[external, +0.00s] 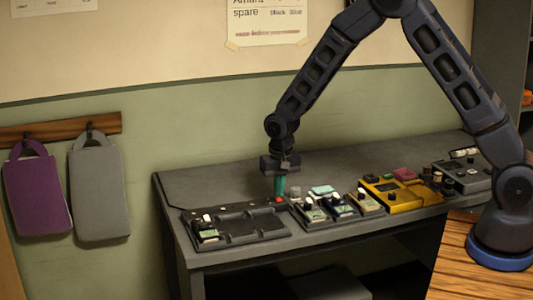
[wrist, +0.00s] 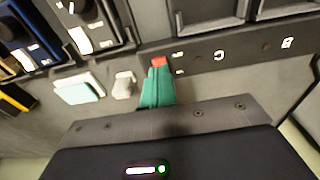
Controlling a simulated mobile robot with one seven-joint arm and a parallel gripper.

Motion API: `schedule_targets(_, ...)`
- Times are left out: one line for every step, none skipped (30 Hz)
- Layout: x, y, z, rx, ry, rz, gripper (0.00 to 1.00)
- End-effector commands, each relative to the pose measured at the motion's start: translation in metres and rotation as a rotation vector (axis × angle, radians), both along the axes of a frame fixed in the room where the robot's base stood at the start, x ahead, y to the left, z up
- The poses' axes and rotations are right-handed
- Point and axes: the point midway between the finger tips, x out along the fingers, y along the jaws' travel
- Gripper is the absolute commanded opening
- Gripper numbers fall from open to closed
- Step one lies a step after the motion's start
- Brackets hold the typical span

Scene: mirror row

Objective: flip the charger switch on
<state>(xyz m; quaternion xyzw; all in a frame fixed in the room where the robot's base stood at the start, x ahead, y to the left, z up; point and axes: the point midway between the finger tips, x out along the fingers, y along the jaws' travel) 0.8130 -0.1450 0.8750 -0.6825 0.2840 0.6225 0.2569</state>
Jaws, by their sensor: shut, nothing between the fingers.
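The charger is a dark tray (external: 258,238) with recessed bays at the left part of the bench; its edge strip also shows in the wrist view (wrist: 240,50). A small red switch (external: 278,199) sits at the back right end of that strip. In the wrist view the red switch (wrist: 158,61) is right at the tips of my teal fingers, partly covered by them. My gripper (external: 280,193) points down over the switch, shut and empty; it also shows in the wrist view (wrist: 157,75). I cannot tell whether the fingertips touch the switch or which way it is set.
One device (external: 208,235) sits in the charger's left bay. Several small devices (external: 312,213) stand right of the charger, then a yellow unit (external: 402,196) and a grey unit (external: 465,178). A pale green block (external: 323,190) lies behind. The bench's back left (external: 210,185) is clear.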

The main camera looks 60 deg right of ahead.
Motion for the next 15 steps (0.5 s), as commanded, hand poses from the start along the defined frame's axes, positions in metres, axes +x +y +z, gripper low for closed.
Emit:
schedule_targets(0.0,0.001,0.007,0.0,-0.003,0.0,0.0)
schedule_targets(-0.001,0.001,0.01,0.0,-0.003,0.001,0.0)
schedule_targets(-0.001,0.002,0.017,0.0,-0.001,0.001,0.0)
schedule_targets(-0.002,0.003,0.022,0.001,-0.002,0.001,0.0)
schedule_targets(-0.002,0.003,0.028,0.0,-0.003,0.001,0.0)
schedule_targets(-0.003,0.004,0.035,0.0,-0.001,0.001,0.0)
schedule_targets(-0.004,0.005,0.042,0.0,-0.001,0.001,0.0)
schedule_targets(-0.004,0.005,0.048,0.0,-0.003,0.001,0.0)
schedule_targets(-0.005,0.006,0.056,0.001,-0.002,0.001,0.0)
schedule_targets(-0.006,0.007,0.062,0.0,-0.001,0.0,0.0)
schedule_targets(-0.006,0.007,0.068,0.0,-0.003,0.0,0.0)
schedule_targets(-0.007,0.008,0.075,0.001,-0.002,0.0,0.0)
schedule_targets(-0.008,0.009,0.081,0.001,-0.001,0.0,0.0)
schedule_targets(-0.009,0.009,0.087,0.001,-0.002,0.0,0.0)
schedule_targets(-0.009,0.01,0.094,0.001,-0.002,0.001,0.0)
